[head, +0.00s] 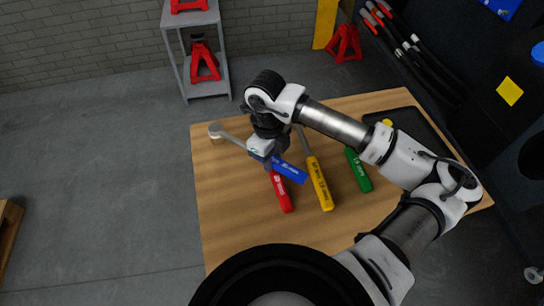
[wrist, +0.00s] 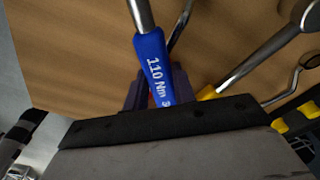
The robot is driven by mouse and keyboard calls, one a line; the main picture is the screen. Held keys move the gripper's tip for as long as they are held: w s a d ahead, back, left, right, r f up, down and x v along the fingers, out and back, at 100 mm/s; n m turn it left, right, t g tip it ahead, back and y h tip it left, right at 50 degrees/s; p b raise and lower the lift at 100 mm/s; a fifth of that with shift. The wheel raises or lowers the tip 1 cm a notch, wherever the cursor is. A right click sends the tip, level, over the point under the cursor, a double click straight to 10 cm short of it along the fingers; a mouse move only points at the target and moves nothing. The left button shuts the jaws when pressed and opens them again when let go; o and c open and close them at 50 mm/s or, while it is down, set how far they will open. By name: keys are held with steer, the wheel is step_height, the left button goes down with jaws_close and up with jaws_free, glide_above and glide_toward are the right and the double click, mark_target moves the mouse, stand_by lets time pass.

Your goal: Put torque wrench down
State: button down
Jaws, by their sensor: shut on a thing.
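A torque wrench with a blue handle (head: 290,171) is held by my gripper (head: 268,158) over the wooden table. Its steel shaft (head: 235,139) points left, with the head near the table's left edge. In the wrist view the blue handle (wrist: 154,62) reads "110 Nm" and runs between the dark fingers of my gripper (wrist: 152,92). I cannot tell whether the wrench touches the tabletop. A red-handled wrench (head: 281,192) lies partly below the blue one. A yellow-handled wrench (head: 320,184) and a green-handled wrench (head: 358,170) lie to the right.
The wooden table (head: 225,215) is bare at the front left. A black tray (head: 420,130) with a small yellow item lies at the back right. A grey shelf (head: 208,90) with red jack stands is beyond the table. Dark machinery stands at the right.

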steer(key=shift+s+f+b, duration=0.2)
steer(key=shift+f+b, duration=0.3)
steer(key=shift+b, duration=0.25)
steer(key=c, duration=1.1)
jaws_free()
steer(key=shift+c, duration=0.2)
steer(key=shift+r, duration=0.1)
steer(key=shift+w+r+p, duration=0.1)
steer(key=shift+r+p, duration=0.4)
steer(key=shift+p, duration=0.45)
steer(key=shift+w+r, duration=0.2)
steer(key=shift+w, duration=0.05)
step_height(320, 180, up, 12)
steer(key=b, duration=0.2)
steer(key=shift+a+f+b, duration=0.15)
steer(key=shift+a+b, duration=0.25)
